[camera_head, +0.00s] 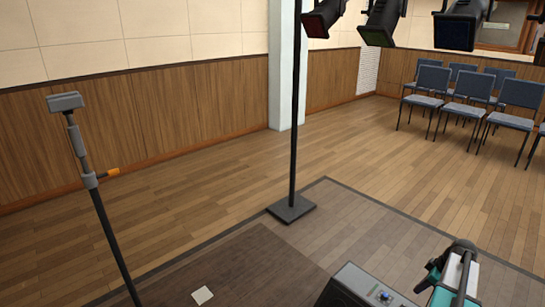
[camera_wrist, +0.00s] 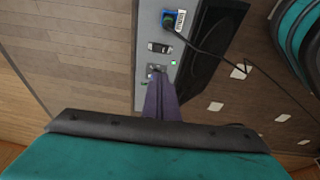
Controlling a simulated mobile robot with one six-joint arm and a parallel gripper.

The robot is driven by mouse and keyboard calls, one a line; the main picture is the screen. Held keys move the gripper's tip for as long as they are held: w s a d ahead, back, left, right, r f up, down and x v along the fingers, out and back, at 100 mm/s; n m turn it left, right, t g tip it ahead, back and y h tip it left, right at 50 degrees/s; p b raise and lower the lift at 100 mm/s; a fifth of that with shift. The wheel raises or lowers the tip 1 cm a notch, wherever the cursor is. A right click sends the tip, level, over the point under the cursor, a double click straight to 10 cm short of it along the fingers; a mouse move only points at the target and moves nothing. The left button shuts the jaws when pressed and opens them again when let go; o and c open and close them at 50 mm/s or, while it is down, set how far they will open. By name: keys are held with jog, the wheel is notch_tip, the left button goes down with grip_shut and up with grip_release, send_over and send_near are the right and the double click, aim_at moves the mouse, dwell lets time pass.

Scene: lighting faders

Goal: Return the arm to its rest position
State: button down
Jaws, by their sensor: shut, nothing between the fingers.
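My arm (camera_head: 455,275), teal, white and dark grey, shows at the bottom right of the head view, beside a dark box with a grey panel. In the wrist view my gripper (camera_wrist: 157,76) has its dark purplish fingers together with nothing between them. The fingertips overlap the lower part of the grey panel (camera_wrist: 147,92) in that view. I cannot tell whether they touch it. The panel carries a blue connector with a black cable (camera_wrist: 168,22), a switch (camera_wrist: 159,47) and small fittings near the fingertips.
The dark box (camera_head: 350,290) stands close to my arm. A thin stand (camera_head: 108,225) with an orange knob is at the left. A black pole (camera_head: 296,120) rises from a square base. Chairs (camera_head: 470,95) and hanging lamps (camera_head: 385,20) are at the right.

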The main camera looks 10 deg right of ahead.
jog(key=w+a+f+n+g+y+p, duration=0.1)
jog(key=w+a+f+n+p, duration=0.2)
jog(key=a, duration=0.9)
jog(key=w+a+f+n+g+y+p, duration=0.1)
jog(key=w+a+p, duration=0.3)
jog(key=a, duration=0.7)
jog(key=s+a+f+n+g+p, duration=0.1)
jog(key=s+a+f+g+p, duration=0.15)
jog(key=a, duration=0.65)
jog(key=s+a+f+g+p, duration=0.1)
jog(key=s+a+p, duration=0.15)
jog(key=a, duration=0.55)
jog(key=s+a+m+g+h+p, duration=0.1)
jog(key=s+a+m, duration=0.2)
jog(key=s, duration=0.4)
jog(key=s+a+m+g+h+p, duration=0.1)
jog(key=s+a+m+p, duration=0.1)
jog(key=s+a+m, duration=0.2)
jog(key=s+a+f+m+g+h+p, duration=0.1)
jog(key=s+a+m, duration=0.2)
jog(key=s, duration=0.7)
jog(key=shift+s+a+m+p, duration=0.15)
jog(key=shift+a+m+p, duration=0.2)
jog(key=shift+m, duration=0.15)
